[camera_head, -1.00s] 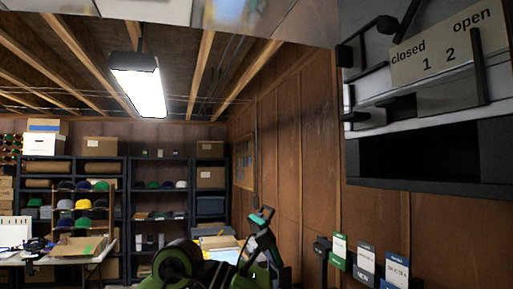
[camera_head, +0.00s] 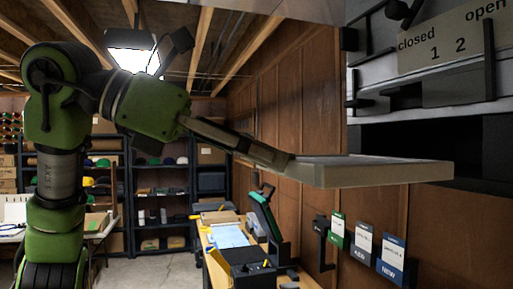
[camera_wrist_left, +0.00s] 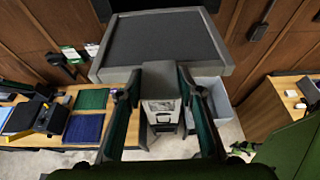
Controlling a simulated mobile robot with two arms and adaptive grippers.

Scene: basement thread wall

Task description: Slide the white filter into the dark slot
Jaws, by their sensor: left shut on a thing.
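The white filter (camera_head: 385,173), a flat pale-framed panel, is held roughly level in the head view. My left gripper (camera_head: 285,160) is shut on its near left end. In the left wrist view the filter (camera_wrist_left: 165,42) shows a dark mesh face inside a grey rim, and the gripper fingers (camera_wrist_left: 158,80) close on its near edge. The dark slot (camera_head: 430,136) is a wide black opening in the grey unit at the right. The filter's right end overlaps the slot's lower part in the picture; I cannot tell whether it has entered. My right gripper is not in view.
Above the slot is a plate (camera_head: 450,42) marked closed, open, 1, 2. Several labelled tags (camera_head: 363,248) hang on the wooden wall below. A workbench (camera_head: 222,240) holding tools stands beneath the filter. Shelves (camera_head: 160,190) line the back.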

